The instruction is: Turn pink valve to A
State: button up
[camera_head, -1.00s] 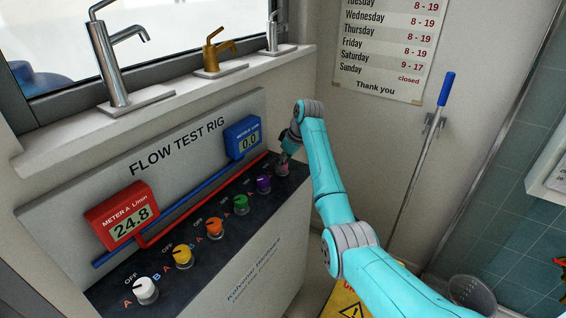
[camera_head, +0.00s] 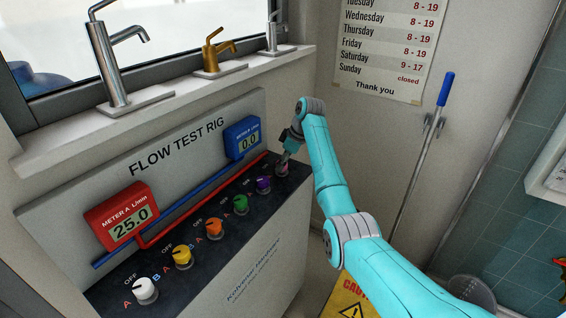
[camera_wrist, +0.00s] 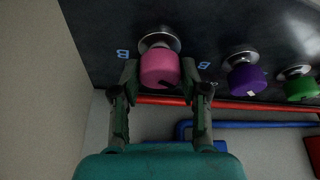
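The pink valve knob (camera_wrist: 160,70) shows in the wrist view on the dark panel, between the two fingers of my gripper (camera_wrist: 160,76). A dark mark on its face lies toward the lower right. A blue B label shows left of it; its A and OFF labels are not readable. The fingers stand apart, one on each side of the knob, with a slim gap visible; I see no firm contact. In the head view the pink knob (camera_head: 283,170) is small and partly hidden by my gripper (camera_head: 286,150), at the far right end of the row.
The purple knob (camera_wrist: 246,78) is beside it, then green (camera_head: 241,203), orange (camera_head: 215,229), yellow (camera_head: 183,256) and white (camera_head: 145,290) knobs. Red meter A (camera_head: 123,216) reads 25.0; the blue meter (camera_head: 242,138) reads 0.0. A wall is close beyond the pink end.

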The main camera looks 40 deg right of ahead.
jog(key=shift+o, duration=1.4)
jog(key=v, duration=1.2)
jog(key=shift+f, duration=0.1)
